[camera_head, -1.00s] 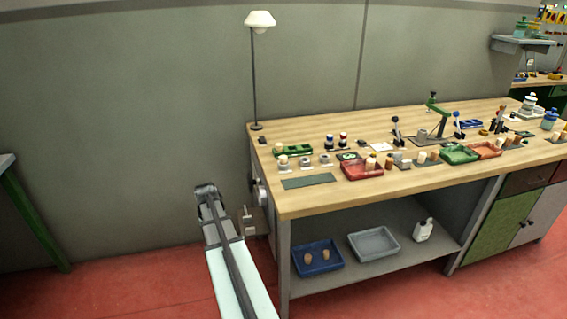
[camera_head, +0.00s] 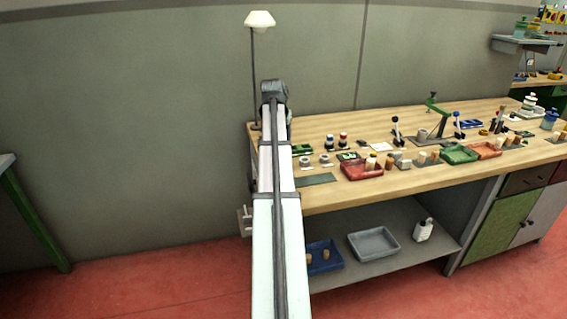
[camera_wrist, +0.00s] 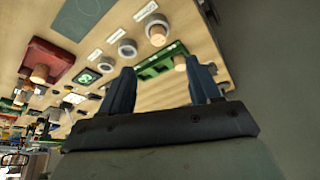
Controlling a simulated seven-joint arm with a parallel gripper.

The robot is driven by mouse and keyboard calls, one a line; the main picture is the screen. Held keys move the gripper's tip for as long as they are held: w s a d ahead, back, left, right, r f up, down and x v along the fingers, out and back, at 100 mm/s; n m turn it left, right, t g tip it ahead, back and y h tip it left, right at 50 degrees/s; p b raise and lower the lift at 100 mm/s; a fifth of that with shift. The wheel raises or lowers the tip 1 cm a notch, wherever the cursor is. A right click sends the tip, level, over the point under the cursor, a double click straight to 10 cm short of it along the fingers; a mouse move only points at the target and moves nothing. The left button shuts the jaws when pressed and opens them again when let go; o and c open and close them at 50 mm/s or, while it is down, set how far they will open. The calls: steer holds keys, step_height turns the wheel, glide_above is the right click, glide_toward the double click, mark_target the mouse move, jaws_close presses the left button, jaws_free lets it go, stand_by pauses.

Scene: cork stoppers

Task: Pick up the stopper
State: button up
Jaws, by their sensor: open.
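Several cork stoppers are in view; I cannot tell which one the task means. In the wrist view, one light-topped cork stopper (camera_wrist: 157,32) stands in a pale ring, and another stopper (camera_wrist: 180,62) is at the green tray (camera_wrist: 160,66). A brown stopper (camera_wrist: 40,74) sits in the red tray (camera_wrist: 50,55). My gripper (camera_wrist: 157,63) is open and empty, its two dark blue fingers apart, with the green tray showing between them; I cannot judge its height above the bench. In the head view my arm hides the gripper and the bench's left end.
The wooden bench (camera_head: 420,182) holds a red tray (camera_head: 362,172), a green tray (camera_head: 459,154) and levers. A lamp (camera_head: 260,20) stands at its back left. On the shelf below are a blue bin (camera_head: 322,268) with corks and a grey bin (camera_head: 374,243).

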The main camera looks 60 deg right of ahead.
steer(key=x, duration=1.3)
steer(key=shift+s+d+f, duration=0.1)
steer(key=shift+d+f, duration=0.05)
steer(key=shift+d, duration=0.3)
jaws_close()
step_height(320, 180, up, 9)
steer(key=w+d+m+g, duration=0.2)
steer(key=d+m, duration=0.4)
steer(key=d, duration=0.6)
steer(key=shift+w, duration=0.4)
